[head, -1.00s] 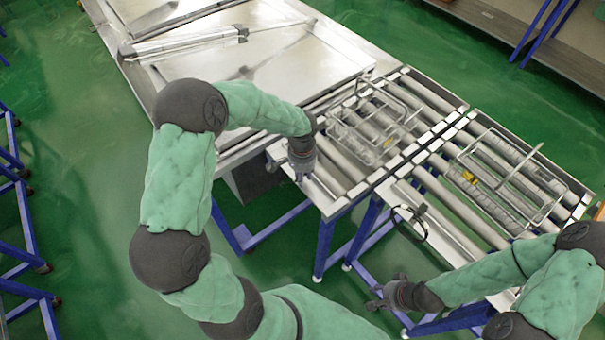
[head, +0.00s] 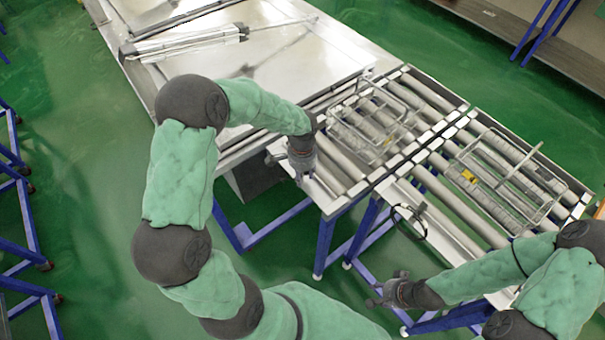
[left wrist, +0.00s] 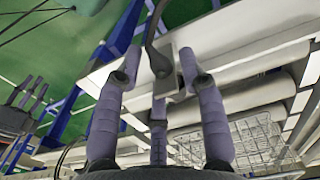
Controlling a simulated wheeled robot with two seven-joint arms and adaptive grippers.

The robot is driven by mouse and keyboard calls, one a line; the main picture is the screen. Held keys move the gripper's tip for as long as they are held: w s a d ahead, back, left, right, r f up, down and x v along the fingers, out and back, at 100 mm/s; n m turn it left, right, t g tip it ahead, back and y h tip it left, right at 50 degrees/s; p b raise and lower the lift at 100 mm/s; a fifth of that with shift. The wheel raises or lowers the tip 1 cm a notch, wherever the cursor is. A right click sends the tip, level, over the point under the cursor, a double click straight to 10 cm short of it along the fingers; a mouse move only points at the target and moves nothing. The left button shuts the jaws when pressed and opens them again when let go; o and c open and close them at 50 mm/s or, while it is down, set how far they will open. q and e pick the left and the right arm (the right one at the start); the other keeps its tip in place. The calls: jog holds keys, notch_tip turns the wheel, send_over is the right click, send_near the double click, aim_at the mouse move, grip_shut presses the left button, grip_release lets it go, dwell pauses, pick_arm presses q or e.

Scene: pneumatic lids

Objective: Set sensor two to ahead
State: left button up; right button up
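My left gripper (head: 302,180) points down at the near left edge of the left roller conveyor (head: 330,200). In the left wrist view its fingers (left wrist: 158,60) stand apart. A small grey bracket with a dark rounded head and curved stalk (left wrist: 154,60) shows between the fingertips; it may be a sensor, and I cannot tell whether the fingers touch it. In the head view the gripper hides this spot. No label marks sensor two. My right gripper (head: 380,290) is spread open and empty, low in front of the right conveyor (head: 445,230).
A wire basket (head: 375,125) sits on the left rollers; another (head: 505,180) with yellow inside sits on the right rollers. A black loop (head: 408,220) stands at the right conveyor's front edge. A metal table (head: 280,60) with a long cylinder (head: 185,42) lies behind.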

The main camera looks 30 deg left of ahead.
dwell(0.3)
pick_arm(q)
notch_tip(320, 180, up, 12)
dwell(0.6)
dwell(0.4)
